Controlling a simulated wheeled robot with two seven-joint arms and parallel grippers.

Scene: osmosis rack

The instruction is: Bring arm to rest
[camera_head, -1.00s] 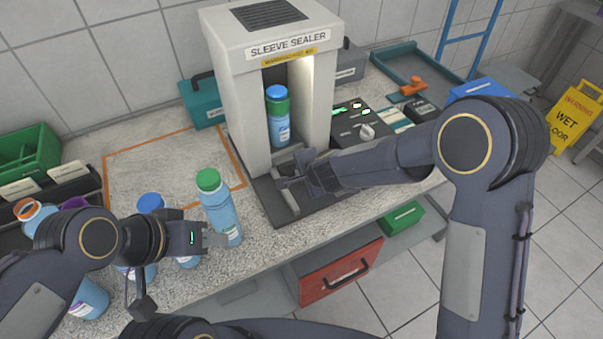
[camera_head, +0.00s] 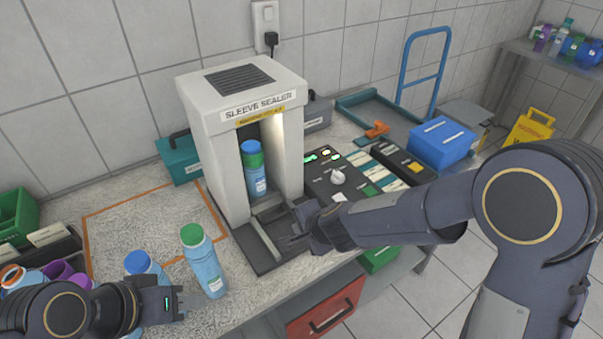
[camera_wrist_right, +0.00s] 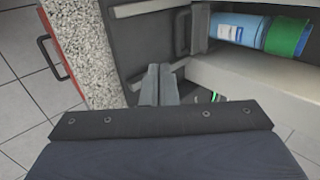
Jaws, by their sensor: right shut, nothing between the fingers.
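My right gripper (camera_head: 292,232) is shut and empty, low over the dark base plate in front of the sleeve sealer (camera_head: 208,140). Its closed fingers (camera_wrist_right: 160,84) also show in the right wrist view. A blue bottle with a green band and blue cap (camera_head: 254,172) stands inside the sealer's opening. It appears sideways in the right wrist view (camera_wrist_right: 238,28), apart from the fingers. My left gripper (camera_head: 180,303) is at the counter's front left, just left of and below a blue bottle with a green cap (camera_head: 204,262). Its finger gap is too small to judge.
Several bottles, one with a blue cap (camera_head: 138,262), crowd around my left arm. A control panel (camera_head: 335,175) and blue box (camera_head: 440,143) lie right of the sealer. A red drawer (camera_head: 325,310) is below the counter.

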